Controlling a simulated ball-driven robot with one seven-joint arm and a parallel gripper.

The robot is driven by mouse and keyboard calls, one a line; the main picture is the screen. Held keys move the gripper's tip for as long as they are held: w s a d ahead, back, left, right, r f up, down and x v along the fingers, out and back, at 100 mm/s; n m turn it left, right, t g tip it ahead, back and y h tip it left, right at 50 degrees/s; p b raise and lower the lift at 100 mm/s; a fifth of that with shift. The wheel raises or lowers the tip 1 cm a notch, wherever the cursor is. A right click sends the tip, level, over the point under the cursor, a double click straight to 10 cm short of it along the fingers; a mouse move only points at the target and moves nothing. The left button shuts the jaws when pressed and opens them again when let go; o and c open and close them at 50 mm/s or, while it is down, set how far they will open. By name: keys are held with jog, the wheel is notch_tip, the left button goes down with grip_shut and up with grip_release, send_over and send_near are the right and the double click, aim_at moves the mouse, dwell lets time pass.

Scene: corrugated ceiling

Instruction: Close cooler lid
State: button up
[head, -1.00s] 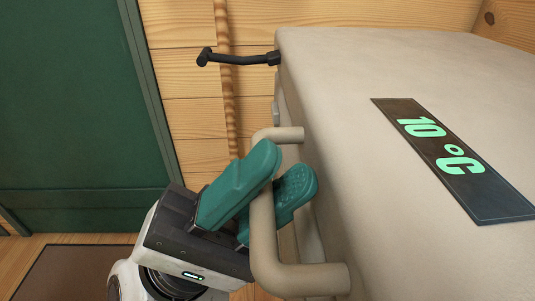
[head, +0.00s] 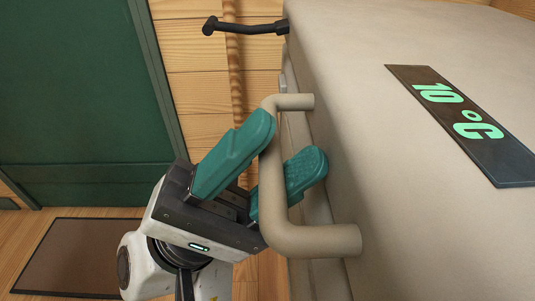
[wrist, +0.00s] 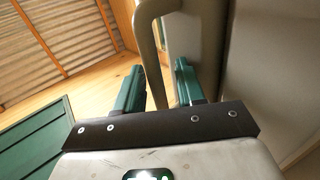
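The cooler lid (head: 340,60) is a large beige slab filling the right of the head view, with a dark panel reading 10 °C (head: 465,125) on it. A beige tubular handle (head: 273,185) juts from its left side. My gripper (head: 287,143) has its teal fingers apart, one on each side of the handle bar. In the wrist view the bar also runs up between the fingers of my gripper (wrist: 160,66). The cooler body below is mostly hidden, so I cannot tell whether the lid sits fully down.
A black lever (head: 245,29) sticks out left at the lid's far corner. A green door (head: 85,100) stands at the left in a wooden plank wall. A dark mat (head: 75,258) lies on the wooden floor.

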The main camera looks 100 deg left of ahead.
jog(key=p+v, duration=0.1)
jog(key=v, duration=1)
jog(key=shift+p, duration=0.3)
